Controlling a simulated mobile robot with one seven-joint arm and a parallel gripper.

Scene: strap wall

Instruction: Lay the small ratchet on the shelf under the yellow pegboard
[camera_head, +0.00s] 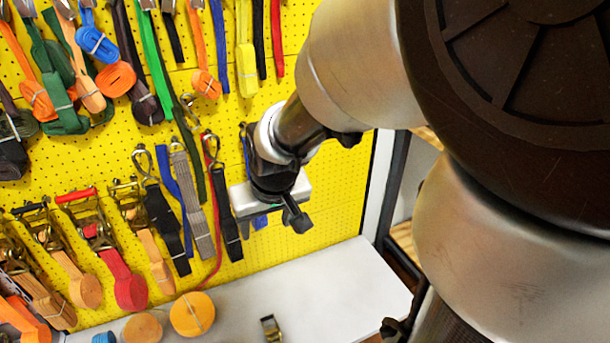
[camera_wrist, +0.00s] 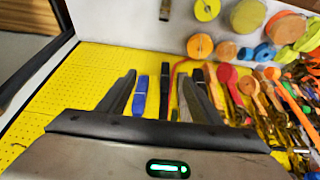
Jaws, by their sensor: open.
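A small metal ratchet (camera_head: 271,328) with a dark and brassy look lies on the white shelf (camera_head: 335,290) under the yellow pegboard (camera_head: 325,190). It also shows at the top edge of the wrist view (camera_wrist: 166,10), partly cut off. My gripper (camera_head: 288,212) is in front of the pegboard, above the shelf and apart from the ratchet. In the wrist view its two dark fingers (camera_wrist: 158,78) are spread. A blue strap (camera_wrist: 139,97) and a black strap (camera_wrist: 164,90) hang on the board beyond them; nothing appears held.
Orange rolls (camera_head: 192,314) sit at the shelf's left part. Black and grey straps (camera_head: 193,205) hang left of my gripper, with several larger ratchets (camera_head: 88,225) farther left. The shelf's right part is clear. A dark upright frame (camera_head: 392,185) stands at the board's right edge.

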